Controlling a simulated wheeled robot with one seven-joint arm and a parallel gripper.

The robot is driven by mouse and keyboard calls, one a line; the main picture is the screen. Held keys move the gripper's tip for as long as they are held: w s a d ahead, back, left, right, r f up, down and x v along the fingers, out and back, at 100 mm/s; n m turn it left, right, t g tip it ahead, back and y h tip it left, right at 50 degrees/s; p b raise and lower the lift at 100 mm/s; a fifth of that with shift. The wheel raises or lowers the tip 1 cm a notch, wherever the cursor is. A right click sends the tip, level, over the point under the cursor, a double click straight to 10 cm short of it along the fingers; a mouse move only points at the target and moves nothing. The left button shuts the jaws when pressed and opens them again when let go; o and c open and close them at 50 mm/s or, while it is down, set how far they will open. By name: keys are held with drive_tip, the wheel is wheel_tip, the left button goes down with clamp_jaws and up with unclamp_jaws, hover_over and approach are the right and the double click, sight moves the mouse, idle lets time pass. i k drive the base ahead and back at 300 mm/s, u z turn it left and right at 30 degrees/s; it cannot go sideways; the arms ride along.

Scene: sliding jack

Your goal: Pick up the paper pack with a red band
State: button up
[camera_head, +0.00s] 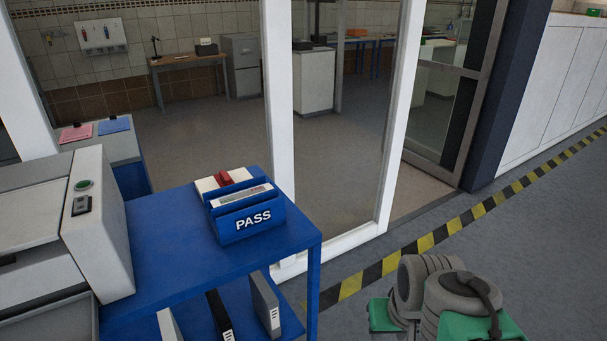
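The white paper pack with a red band (224,179) lies on the blue table (165,240), right behind the blue PASS holder (249,222). The holder hides its near part, and I cannot tell whether the two touch. Whitish papers or cards (241,197) stand in the holder. I cannot make out my gripper in this view, and nothing is seen touching the pack.
A grey machine (103,215) with a green button takes up the table's left side. Binders (265,303) stand on the shelf below. White-framed glass (335,130) rises behind the table. Grey ribbed parts with green pieces (440,290) fill the bottom right.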

sight(224, 180)
drive_tip(key=z, duration=0.7)
drive_tip(key=i, duration=3.15)
drive_tip(key=u, duration=4.65)
drive_tip(key=i, duration=0.5)
drive_tip(key=u, duration=0.1)
